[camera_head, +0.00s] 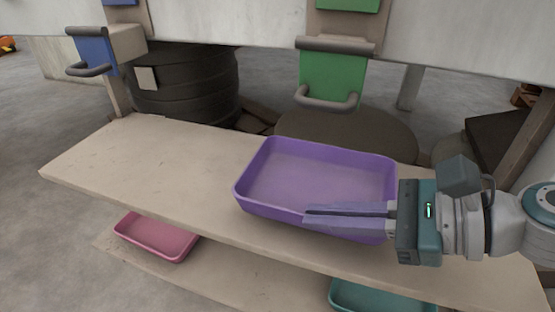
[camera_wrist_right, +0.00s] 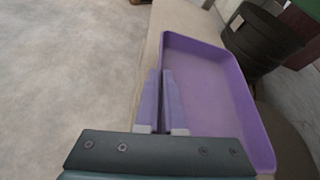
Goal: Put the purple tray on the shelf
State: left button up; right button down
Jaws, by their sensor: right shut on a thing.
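The purple tray (camera_head: 320,172) is empty and sits at or just above the upper shelf board (camera_head: 150,160), right of its middle; I cannot tell whether it touches the board. My right gripper (camera_head: 308,218) comes in from the right and is shut on the tray's near wall. In the right wrist view the tray (camera_wrist_right: 205,90) lies to the right, with the two fingers (camera_wrist_right: 162,100) pinching its rim. The fingers hide part of the near wall. My left gripper is in neither view.
A pink tray (camera_head: 157,236) and a teal tray (camera_head: 380,296) are on the lower shelf. Blue (camera_head: 95,55) and green (camera_head: 333,75) handled parts hang above the board. A dark barrel (camera_head: 185,85) stands behind. The board's left part is clear.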

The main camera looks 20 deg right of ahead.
notch_tip(320, 180, down, 3)
jog(key=shift+f+b, duration=0.2)
jog(key=shift+b, duration=0.7)
jog(key=shift+r, duration=0.15)
jog(key=c, duration=1.5)
grip_release()
jog(key=shift+f, duration=0.2)
jog(key=o, duration=0.5)
jog(key=shift+c, duration=0.2)
jog(key=shift+r, duration=0.1)
